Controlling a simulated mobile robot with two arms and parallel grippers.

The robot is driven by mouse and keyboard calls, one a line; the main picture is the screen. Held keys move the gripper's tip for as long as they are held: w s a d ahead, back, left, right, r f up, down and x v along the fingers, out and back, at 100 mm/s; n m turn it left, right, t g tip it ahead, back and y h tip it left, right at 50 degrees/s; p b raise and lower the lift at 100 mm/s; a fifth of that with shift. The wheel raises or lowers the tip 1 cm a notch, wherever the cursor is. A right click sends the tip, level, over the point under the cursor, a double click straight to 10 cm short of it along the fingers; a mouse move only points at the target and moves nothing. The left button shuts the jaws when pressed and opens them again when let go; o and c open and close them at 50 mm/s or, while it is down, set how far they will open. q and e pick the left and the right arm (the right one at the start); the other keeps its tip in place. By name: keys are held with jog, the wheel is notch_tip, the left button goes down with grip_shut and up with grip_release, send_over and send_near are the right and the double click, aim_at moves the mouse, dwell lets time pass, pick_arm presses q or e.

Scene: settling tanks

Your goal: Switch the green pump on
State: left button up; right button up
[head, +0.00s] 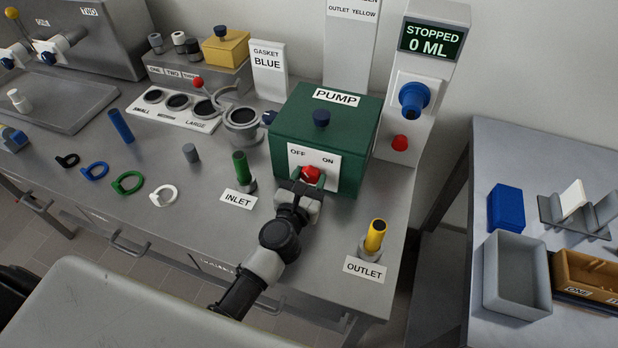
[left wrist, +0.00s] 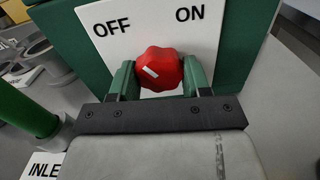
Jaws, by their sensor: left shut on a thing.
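The green pump (head: 318,125) is a box on the bench with a PUMP label on top. Its white front plate (head: 328,170) reads OFF on the left and ON on the right. The red knob (left wrist: 160,68) sits below and between these words; its white mark lies on the left part of its face, toward the OFF side. My left gripper (head: 309,180) is shut on the knob, one finger on each side, as the left wrist view (left wrist: 160,78) also shows. A display (head: 431,42) reads STOPPED 0 ML. My right gripper is not in view.
A green inlet pipe (head: 240,165) stands left of my left gripper, and a yellow outlet pipe (head: 375,236) stands to its right. A panel with a blue knob (head: 413,97) and a red button (head: 400,143) is right of the pump. Coloured rings lie at left.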

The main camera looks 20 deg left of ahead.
pick_arm(q)
jog(key=shift+m, duration=0.3)
jog(key=shift+r+m+p, duration=0.1)
jog(key=shift+m+p, duration=0.5)
jog(key=shift+m, duration=0.4)
jog(key=m+p, duration=0.1)
jog(key=m, duration=0.3)
jog(key=shift+a+m+p, duration=0.1)
jog(key=shift+m+p, duration=0.2)
jog(key=shift+p, duration=0.05)
jog(key=m+p, duration=0.1)
jog(key=m, duration=0.2)
jog(key=shift+m+p, duration=0.7)
jog(key=shift+m, duration=1.3)
jog(key=o, duration=0.9)
